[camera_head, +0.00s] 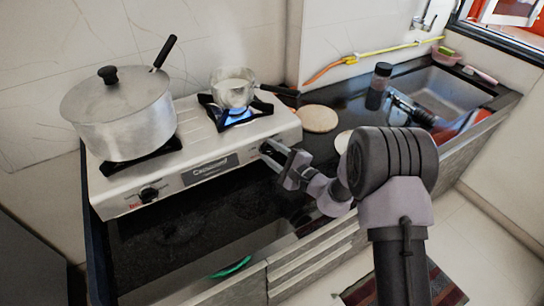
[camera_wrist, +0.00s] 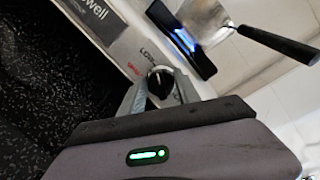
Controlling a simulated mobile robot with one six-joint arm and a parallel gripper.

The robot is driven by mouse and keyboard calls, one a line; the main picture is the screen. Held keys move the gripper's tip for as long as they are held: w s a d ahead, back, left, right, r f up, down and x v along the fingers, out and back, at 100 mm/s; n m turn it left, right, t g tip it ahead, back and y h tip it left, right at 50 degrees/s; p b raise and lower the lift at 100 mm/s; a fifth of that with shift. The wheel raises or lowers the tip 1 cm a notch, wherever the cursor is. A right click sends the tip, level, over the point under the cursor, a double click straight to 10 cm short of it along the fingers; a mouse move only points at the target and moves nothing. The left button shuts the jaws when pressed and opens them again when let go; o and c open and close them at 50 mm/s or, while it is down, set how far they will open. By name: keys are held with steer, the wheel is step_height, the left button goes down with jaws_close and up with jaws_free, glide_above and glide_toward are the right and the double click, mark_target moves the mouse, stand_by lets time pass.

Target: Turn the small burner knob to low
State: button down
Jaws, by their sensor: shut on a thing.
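The small burner knob (camera_wrist: 160,82) is black with a light stripe on its face, on the stove's front panel. My gripper (camera_wrist: 161,90) is shut on it, with one finger on each side in the wrist view. In the head view, my gripper (camera_head: 275,155) reaches the right end of the white stove (camera_head: 240,136), and its fingers partly hide the knob. The small burner (camera_head: 226,121) shows a blue flame under a small steaming pan (camera_head: 233,88). The flame (camera_wrist: 190,37) is also blue in the wrist view.
A large lidded pot (camera_head: 118,112) stands on the left burner, above another black knob (camera_head: 149,194). A round board (camera_head: 317,119) and a dark-lidded jar (camera_head: 378,86) are on the counter right of the stove. A sink (camera_head: 440,92) lies farther right.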

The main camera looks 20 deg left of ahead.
steer(key=shift+n+b, duration=0.65)
steer(key=shift+n, duration=0.35)
steer(key=c, duration=0.9)
jaws_free()
steer(key=shift+o, duration=0.2)
steer(key=p+v, duration=0.3)
steer(key=v, duration=1.4)
steer(key=shift+d+r+p, duration=0.2)
steer(key=shift+r+p, duration=0.1)
